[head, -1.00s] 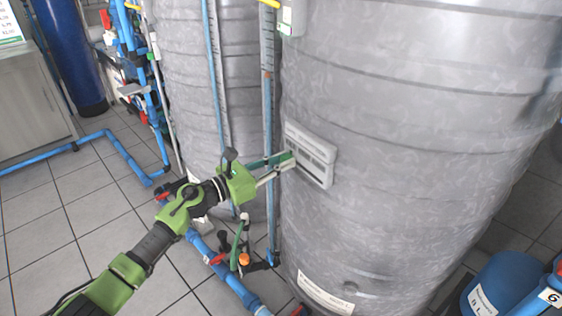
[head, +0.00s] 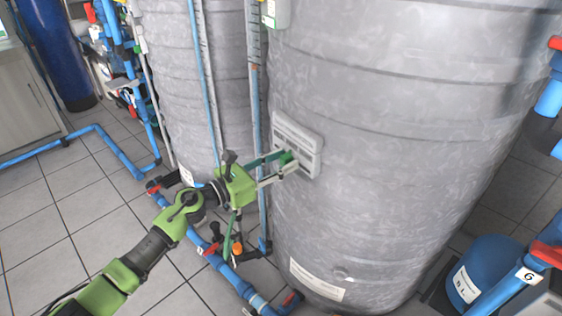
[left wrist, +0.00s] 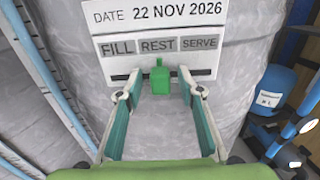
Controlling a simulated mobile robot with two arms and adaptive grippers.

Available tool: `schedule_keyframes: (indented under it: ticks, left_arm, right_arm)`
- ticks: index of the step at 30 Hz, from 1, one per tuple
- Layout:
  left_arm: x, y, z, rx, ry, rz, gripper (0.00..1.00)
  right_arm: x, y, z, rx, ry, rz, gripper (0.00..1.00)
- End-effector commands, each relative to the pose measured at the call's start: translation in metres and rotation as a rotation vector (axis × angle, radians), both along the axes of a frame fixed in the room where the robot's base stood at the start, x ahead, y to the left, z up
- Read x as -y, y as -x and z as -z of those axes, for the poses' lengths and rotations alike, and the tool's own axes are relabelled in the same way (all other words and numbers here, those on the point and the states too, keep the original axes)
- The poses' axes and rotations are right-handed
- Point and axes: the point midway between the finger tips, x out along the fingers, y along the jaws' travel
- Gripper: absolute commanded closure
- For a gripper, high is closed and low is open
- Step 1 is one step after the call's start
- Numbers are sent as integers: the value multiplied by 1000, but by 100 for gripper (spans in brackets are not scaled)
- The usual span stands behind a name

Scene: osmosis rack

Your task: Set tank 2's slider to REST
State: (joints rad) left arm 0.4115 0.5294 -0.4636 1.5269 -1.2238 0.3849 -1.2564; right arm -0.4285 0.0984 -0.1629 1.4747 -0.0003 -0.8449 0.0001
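The white plate (left wrist: 200,18) on the large grey tank (head: 400,120) reads FILL, REST and SERVE above a dark slot. A green slider (left wrist: 160,76) in that slot stands below the REST label (left wrist: 158,46). In the head view the slider (head: 286,158) shows at the plate's lower part. My left gripper (left wrist: 163,92) is open, with one finger on each side of the slider and a visible gap on both sides. Its fingertips are close to the plate. The tank's number is not readable. My right gripper is not in view.
A second grey tank (head: 195,90) stands behind to the left. Upright blue pipes (head: 256,100) run between the tanks. Blue floor pipes (head: 235,282) with valves lie below my left arm. A blue container (head: 485,272) stands at right. Tiled floor (head: 100,205) is clear at left.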

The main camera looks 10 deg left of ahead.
Motion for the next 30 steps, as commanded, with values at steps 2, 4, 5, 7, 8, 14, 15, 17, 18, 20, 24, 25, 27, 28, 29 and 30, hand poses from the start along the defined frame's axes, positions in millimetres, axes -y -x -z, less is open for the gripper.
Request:
schedule_keyframes:
  ticks: [2, 4, 5, 7, 8, 14, 15, 17, 18, 20, 24, 25, 27, 28, 29, 30]
  left_arm:
    - [0, 0, 0, 0, 0, 0, 65]
    - [-1, 0, 0, 0, 0, 0, 65]
    - [-1, 1, 0, -1, -1, 0, 65]
    - [-5, 5, 1, -1, -1, -1, 65]
    - [-8, 7, 1, -1, -1, -1, 65]
    - [-34, 37, 2, -4, -2, -1, 65]
    - [-40, 43, 2, -4, -2, -1, 65]
    - [-48, 53, 2, -4, -2, -1, 65]
    - [-53, 59, 2, -4, -2, 0, 65]
    - [-61, 66, 2, -4, -1, -1, 65]
    - [-73, 80, 1, -3, 0, 0, 65]
    - [-75, 82, 1, -2, -1, -1, 65]
    - [-79, 86, 1, -1, -1, -1, 65]
    - [-80, 87, 1, -1, -1, -1, 65]
    - [-80, 87, 0, 1, -1, -1, 65]
    - [-81, 88, 0, 0, 0, 0, 65]
  right_arm:
    - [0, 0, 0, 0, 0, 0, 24]
    - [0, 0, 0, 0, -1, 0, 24]
    - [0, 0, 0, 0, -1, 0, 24]
    - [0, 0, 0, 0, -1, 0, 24]
    - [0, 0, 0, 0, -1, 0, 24]
    - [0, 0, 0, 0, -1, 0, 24]
    - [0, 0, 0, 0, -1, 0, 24]
    - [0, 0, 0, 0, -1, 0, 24]
    - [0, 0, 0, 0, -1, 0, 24]
    - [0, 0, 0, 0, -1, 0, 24]
    - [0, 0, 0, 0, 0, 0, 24]
    - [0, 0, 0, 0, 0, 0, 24]
    - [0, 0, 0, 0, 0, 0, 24]
    - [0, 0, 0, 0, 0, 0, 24]
    - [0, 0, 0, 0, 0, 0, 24]
    - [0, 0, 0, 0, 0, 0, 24]
